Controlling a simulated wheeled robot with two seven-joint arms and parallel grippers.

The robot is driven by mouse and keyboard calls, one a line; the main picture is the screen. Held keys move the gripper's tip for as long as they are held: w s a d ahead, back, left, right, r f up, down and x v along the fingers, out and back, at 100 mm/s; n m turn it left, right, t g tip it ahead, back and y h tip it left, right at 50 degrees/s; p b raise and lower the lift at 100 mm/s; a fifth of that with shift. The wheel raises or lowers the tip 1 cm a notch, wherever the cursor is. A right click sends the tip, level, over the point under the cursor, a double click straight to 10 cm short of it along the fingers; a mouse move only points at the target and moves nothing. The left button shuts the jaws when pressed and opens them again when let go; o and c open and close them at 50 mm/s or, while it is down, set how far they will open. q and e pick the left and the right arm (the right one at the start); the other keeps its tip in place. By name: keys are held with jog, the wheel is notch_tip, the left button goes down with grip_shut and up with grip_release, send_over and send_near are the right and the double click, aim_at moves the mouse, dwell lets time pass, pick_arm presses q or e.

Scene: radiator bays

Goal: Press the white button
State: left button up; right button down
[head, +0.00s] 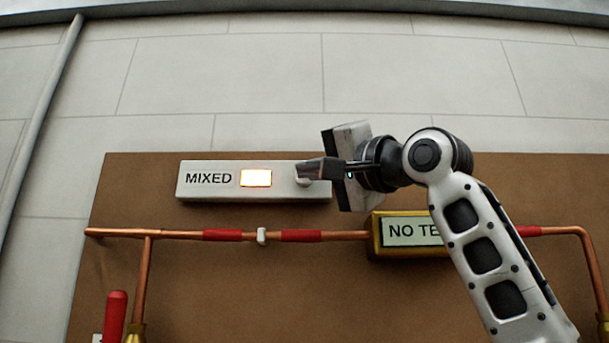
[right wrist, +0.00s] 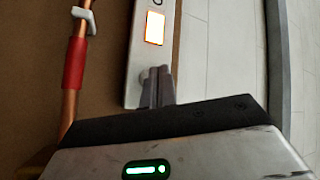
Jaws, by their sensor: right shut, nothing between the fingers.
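The white button (head: 302,181) is at the right end of a pale panel (head: 205,190) marked MIXED, which has a lit orange-white window (head: 256,178). My right gripper (head: 304,170) is shut and empty, its fingertips in front of the button and partly covering it. In the right wrist view the shut fingertips (right wrist: 159,72) lie right beside the rounded button (right wrist: 143,78), at the panel's end. Whether they touch it I cannot tell. My left gripper is not in view.
The panel is on a brown board (head: 290,300). Copper pipe (head: 180,234) with red bands runs below it. A brass-framed sign (head: 398,233) reading "NO TE" is partly hidden behind my right arm. A red handle (head: 115,315) stands at lower left. The tiled wall above is clear.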

jog(key=shift+w, duration=0.55)
dwell(0.4)
jog(key=shift+s, duration=0.1)
jog(key=shift+s+b, duration=0.6)
jog(key=shift+s, duration=0.25)
jog(key=s+b, duration=0.3)
jog(key=s, duration=0.2)
jog(key=shift+f, duration=0.15)
dwell(0.9)
